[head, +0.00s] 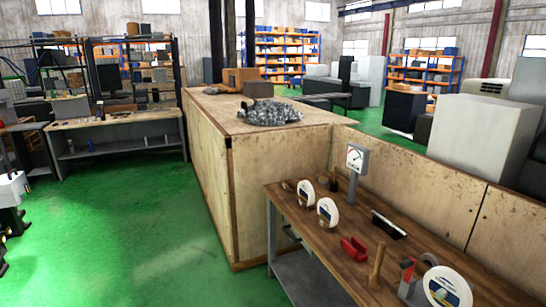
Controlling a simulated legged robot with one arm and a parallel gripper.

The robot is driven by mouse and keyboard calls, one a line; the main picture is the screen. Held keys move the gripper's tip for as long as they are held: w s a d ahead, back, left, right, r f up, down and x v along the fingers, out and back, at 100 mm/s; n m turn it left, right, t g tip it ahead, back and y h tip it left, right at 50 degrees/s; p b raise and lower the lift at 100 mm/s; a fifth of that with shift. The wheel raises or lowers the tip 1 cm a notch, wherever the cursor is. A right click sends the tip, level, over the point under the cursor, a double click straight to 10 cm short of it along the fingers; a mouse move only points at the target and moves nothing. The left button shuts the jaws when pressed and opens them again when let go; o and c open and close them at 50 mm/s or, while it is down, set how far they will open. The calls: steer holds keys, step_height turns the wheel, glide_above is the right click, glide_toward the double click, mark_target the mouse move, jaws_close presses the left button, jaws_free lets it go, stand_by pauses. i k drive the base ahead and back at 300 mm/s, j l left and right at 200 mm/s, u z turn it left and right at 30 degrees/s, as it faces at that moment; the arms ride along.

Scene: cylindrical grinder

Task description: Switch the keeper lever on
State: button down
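I cannot pick out a keeper lever for certain in the head view. A small grey device with a red upright part (408,278) stands near the front of the wooden-topped bench at the lower right. Whether it is a lever, and whether it is on or off, I cannot tell. My gripper does not show in this view. A white and black piece of equipment (12,188) is cut off by the left edge, and I cannot tell what it is.
The wooden workbench (335,232) carries white discs (327,212), a red tool (354,248), a wooden handle (377,265) and a dial gauge (356,160). Plywood boxing (210,160) stands behind it. A grey bench (115,122) stands back left. The green floor (135,220) is clear.

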mark_target(409, 270)
steer(key=i+l, duration=0.15)
steer(key=i, duration=0.4)
steer(key=i+l, duration=0.1)
steer(key=i, duration=0.45)
